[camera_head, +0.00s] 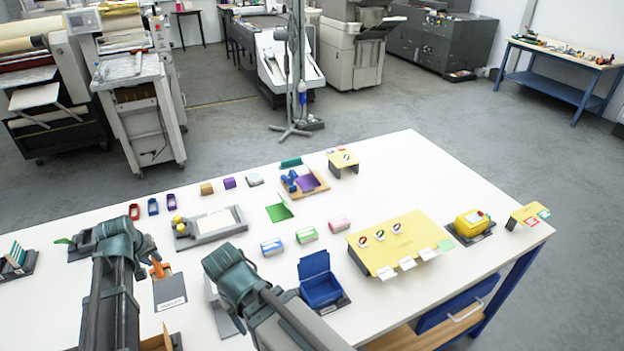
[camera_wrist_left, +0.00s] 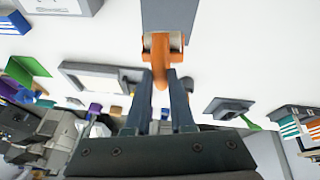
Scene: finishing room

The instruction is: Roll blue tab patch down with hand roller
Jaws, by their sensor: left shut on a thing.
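An orange hand roller (camera_head: 158,269) is between the fingers of my left gripper (camera_wrist_left: 163,95). In the left wrist view the fingers are closed on its orange handle, and its pale roller head (camera_wrist_left: 163,41) is at the edge of a grey pad (camera_wrist_left: 169,15). I cannot tell if it touches the pad. In the head view, my left arm hides most of that gripper. A tan board (camera_head: 318,188) carries a purple square (camera_head: 307,182) and blue pieces (camera_head: 291,182); I cannot tell which is the blue tab patch.
The grey pad with a white label (camera_head: 170,292) lies by the roller. A grey tray (camera_head: 185,241), an open blue box (camera_head: 320,288), a yellow board (camera_head: 400,240) and several small coloured blocks stand on the white table. White tabletop (camera_head: 380,180) is clear toward the back right.

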